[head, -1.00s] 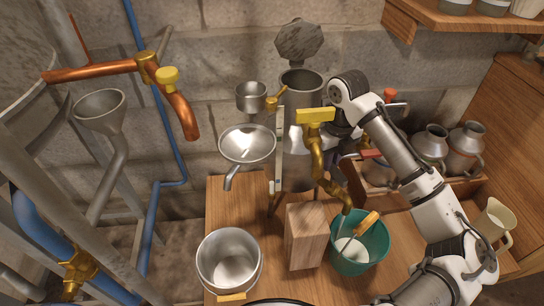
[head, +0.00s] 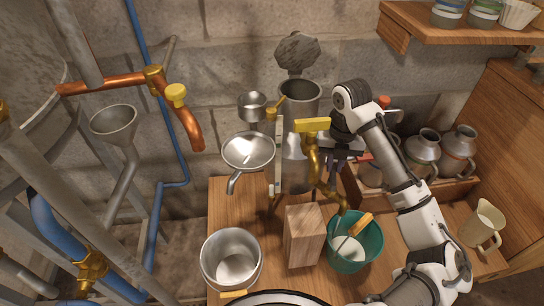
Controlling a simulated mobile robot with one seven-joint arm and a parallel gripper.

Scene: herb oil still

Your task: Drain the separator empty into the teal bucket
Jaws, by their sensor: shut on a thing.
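The separator (head: 300,145) is a tall grey metal cylinder at the back of the wooden bench, with an open top. A brass tap (head: 315,160) with a yellow handle (head: 312,125) stands in front of it, and its spout reaches down toward the teal bucket. The teal bucket (head: 372,242) stands at the bench's front right, with a pale inside and an orange bail grip (head: 362,223). Whether liquid runs from the spout is too small to tell. My gripper (head: 335,148) is shut at the tap, just below and right of the yellow handle; its hold is partly hidden.
A wooden block (head: 304,235) stands left of the teal bucket. Metal cans (head: 424,148) and a cream jug (head: 483,225) are at right. Copper pipe (head: 110,82) runs at left.

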